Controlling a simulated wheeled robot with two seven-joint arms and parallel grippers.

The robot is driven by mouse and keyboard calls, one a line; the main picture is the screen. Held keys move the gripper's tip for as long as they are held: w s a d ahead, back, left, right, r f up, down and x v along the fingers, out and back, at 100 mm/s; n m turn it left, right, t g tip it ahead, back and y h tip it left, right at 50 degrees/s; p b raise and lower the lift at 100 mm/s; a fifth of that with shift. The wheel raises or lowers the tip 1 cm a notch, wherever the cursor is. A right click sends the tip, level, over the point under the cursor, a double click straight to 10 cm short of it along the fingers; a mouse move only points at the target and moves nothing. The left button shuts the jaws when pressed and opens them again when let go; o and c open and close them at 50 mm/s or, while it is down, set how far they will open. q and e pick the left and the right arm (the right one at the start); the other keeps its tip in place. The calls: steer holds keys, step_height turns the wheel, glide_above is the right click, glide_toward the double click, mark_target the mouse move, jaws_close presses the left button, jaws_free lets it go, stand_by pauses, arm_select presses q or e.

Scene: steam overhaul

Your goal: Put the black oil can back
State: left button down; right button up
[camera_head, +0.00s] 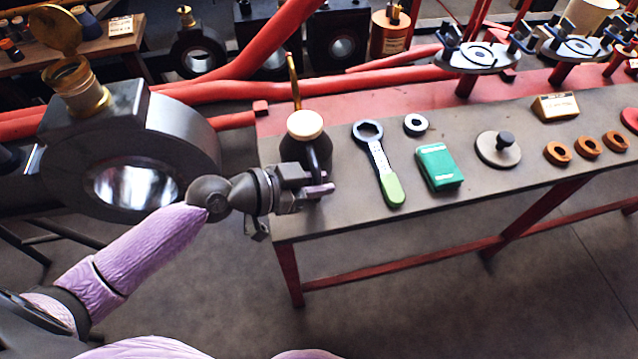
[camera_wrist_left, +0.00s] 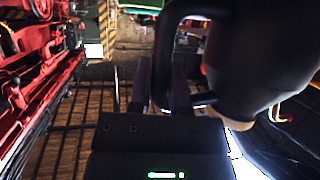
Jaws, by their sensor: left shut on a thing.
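The black oil can (camera_head: 319,157) is at the left end of the grey workbench (camera_head: 345,216). It has a cream round top and a thin brass spout rising behind it. My left gripper (camera_head: 318,189) reaches in from the left and is shut on the can's handle, on the near side. In the left wrist view the dark can (camera_wrist_left: 262,60) fills the upper right, and its looped handle passes between the fingers (camera_wrist_left: 165,88). The gripper hides the can's lower part, so I cannot tell whether it touches the bench. My right gripper is not in view.
A green-handled ring wrench (camera_head: 379,165), a small ring (camera_head: 416,124), a green box (camera_head: 438,166), a grey knobbed disc (camera_head: 498,149) and orange rings (camera_head: 588,147) lie rightward on the bench. A large grey bearing block with a brass oil cup (camera_head: 78,88) stands left.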

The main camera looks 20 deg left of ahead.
arm_select(q)
steer(key=shift+r, duration=0.15)
steer(key=shift+f, duration=0.2)
steer(key=c, duration=0.6)
jaws_free()
steer(key=shift+r, duration=0.1)
